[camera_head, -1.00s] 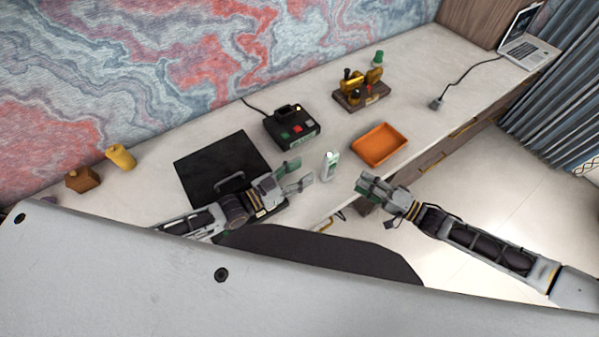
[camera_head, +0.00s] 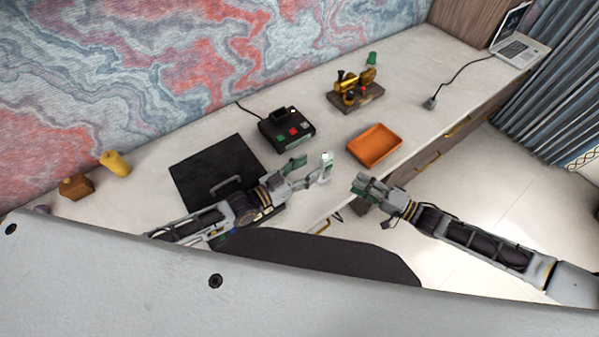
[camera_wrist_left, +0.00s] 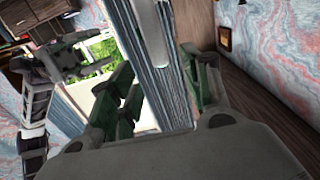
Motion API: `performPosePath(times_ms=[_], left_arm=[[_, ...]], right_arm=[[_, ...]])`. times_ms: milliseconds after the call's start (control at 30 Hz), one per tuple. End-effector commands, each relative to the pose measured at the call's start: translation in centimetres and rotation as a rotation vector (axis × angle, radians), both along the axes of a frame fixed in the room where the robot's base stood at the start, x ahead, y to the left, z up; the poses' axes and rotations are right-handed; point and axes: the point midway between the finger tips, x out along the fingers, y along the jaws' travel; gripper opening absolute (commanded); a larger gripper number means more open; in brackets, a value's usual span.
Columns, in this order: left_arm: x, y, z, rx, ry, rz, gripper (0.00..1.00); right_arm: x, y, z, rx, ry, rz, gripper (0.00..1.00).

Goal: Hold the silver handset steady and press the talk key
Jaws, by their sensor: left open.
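The silver handset (camera_head: 327,160) stands upright near the front edge of the desk. My left gripper (camera_head: 313,169) is open, with its fingertips right at the handset. One finger overlaps its lower part, and I cannot tell whether they touch. In the left wrist view, the green-padded fingers (camera_wrist_left: 165,90) are apart with a pale grey upright shape between them, too unclear to name. The talk key is too small to make out. My right gripper (camera_head: 364,186) is in front of the desk edge, to the right of the handset and apart from it. Its finger gap is unclear.
An orange tray (camera_head: 374,158) lies right of the handset. Behind are a black device with coloured buttons (camera_head: 287,131) and a brass device on a wooden base (camera_head: 357,96). A black panel with a handle (camera_head: 205,165) lies under my left arm. A laptop (camera_head: 518,45) sits far right.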

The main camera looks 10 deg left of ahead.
Motion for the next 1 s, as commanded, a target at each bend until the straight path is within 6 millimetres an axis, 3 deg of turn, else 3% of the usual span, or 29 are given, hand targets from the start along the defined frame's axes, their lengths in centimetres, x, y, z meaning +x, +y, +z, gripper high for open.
performPosePath(times_ms=[700,1000], left_arm=[[5.1,-5.0,0.1,-0.001,-0.001,0.001,0.48],[5.8,-5.9,0.0,0.0,0.0,0.0,0.48]], right_arm=[[0.0,0.0,0.0,0.0,0.0,0.0,0.36],[0.0,0.0,0.0,0.0,0.0,0.0,0.36]])
